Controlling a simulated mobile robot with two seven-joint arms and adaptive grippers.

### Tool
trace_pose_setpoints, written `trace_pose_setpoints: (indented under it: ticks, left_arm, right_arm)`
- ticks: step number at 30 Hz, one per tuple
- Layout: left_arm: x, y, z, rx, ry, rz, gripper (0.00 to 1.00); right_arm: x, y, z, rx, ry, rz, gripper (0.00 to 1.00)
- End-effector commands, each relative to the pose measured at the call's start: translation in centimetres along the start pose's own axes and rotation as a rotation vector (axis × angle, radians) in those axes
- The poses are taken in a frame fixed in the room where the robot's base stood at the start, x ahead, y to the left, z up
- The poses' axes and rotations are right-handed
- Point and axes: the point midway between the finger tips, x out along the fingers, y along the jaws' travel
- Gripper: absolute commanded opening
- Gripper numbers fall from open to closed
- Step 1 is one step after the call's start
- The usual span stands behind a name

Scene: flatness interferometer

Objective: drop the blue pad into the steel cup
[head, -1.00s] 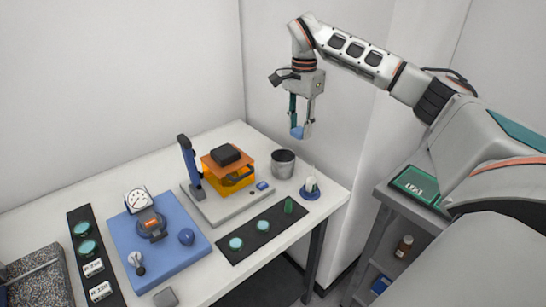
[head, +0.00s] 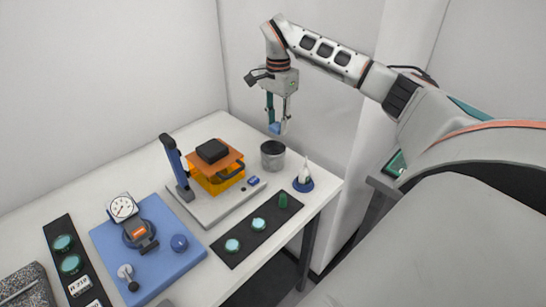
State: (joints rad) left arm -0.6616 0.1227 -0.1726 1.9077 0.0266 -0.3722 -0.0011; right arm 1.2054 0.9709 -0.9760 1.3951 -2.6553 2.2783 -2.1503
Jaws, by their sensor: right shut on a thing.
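The blue pad (head: 275,128) is in my right gripper (head: 277,122), whose fingers are shut on it and point down. The steel cup (head: 273,155) is an open grey cylinder at the back right of the white table. In the picture the pad shows just above the cup's rim, apart from it. How far the pad is from the cup in depth is hard to tell. My left gripper is not in view.
An instrument with an orange cover (head: 216,175) and a blue upright lever (head: 174,160) stands left of the cup. A white-tipped bottle on a blue base (head: 303,180) is close on the cup's right. A black strip (head: 257,229) with green pieces lies in front.

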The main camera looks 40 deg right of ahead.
Motion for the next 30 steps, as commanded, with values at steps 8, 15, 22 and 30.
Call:
trace_pose_setpoints:
  ticks: [8, 15, 22, 30]
  left_arm:
    - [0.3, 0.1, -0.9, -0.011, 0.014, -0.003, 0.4]
    - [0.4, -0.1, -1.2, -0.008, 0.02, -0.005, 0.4]
    - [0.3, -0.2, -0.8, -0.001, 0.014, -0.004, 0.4]
    - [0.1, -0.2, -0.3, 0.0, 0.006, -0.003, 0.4]
  right_arm:
    - [0.7, 0.0, 0.0, 0.0, 0.001, -0.001, 0.12]
    - [0.6, 0.0, 0.0, 0.0, 0.001, -0.001, 0.49]
    - [0.6, 0.0, 0.0, 0.0, 0.001, -0.001, 0.49]
    - [-0.7, -0.1, -0.1, 0.0, 0.001, -0.004, 0.49]
